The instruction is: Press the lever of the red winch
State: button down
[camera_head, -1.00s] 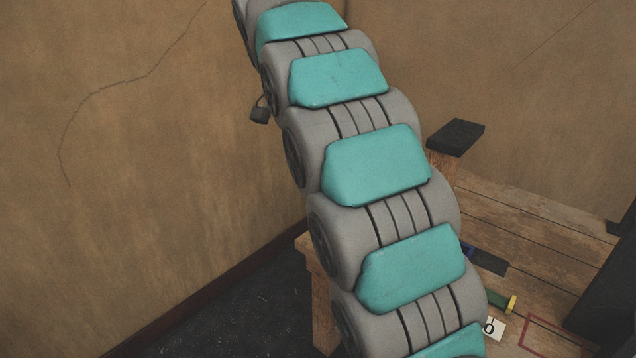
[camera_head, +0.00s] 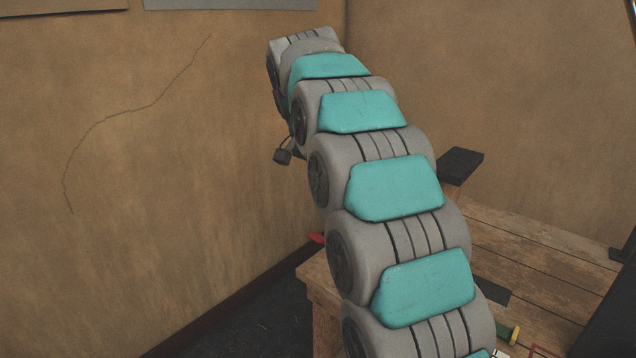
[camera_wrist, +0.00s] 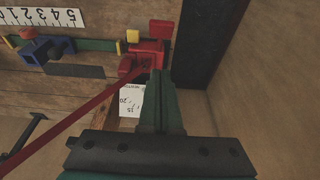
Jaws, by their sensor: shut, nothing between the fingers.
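The red winch (camera_wrist: 148,52) is in the upper middle of the wrist view, with a red block (camera_wrist: 160,29) beyond it. A long thin red bar (camera_wrist: 70,127) slants from beside the winch to the lower left edge; it looks like the lever. My gripper (camera_wrist: 160,76) is shut and empty, its dark green fingers pointing at the winch. The fingertips overlap the winch's near side; I cannot tell whether they touch it. In the head view my arm hides the winch and gripper. A small red piece (camera_head: 317,238) shows at the bench's left edge.
A blue winch (camera_wrist: 40,50) stands left on the wooden bench (camera_head: 540,265), near a number scale (camera_wrist: 40,17). A white paper (camera_wrist: 132,99) lies beside my fingers. A black-topped post (camera_head: 460,165) stands at the back. A wall (camera_head: 200,200) is at left.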

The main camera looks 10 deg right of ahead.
send_over(314, 238)
jog(key=w+d, duration=0.2)
jog(key=d, duration=0.1)
jog(key=x, duration=0.4)
jog(key=a+x, duration=0.1)
jog(key=x, duration=0.1)
jog(key=shift+s+f, duration=0.25)
jog(key=shift+s+a+f, duration=0.3)
jog(key=shift+a+f, duration=0.2)
jog(key=shift+f, duration=0.35)
jog(key=shift+s+a+f, duration=0.25)
jog(key=shift+a+f, duration=0.15)
jog(key=shift+f, duration=0.4)
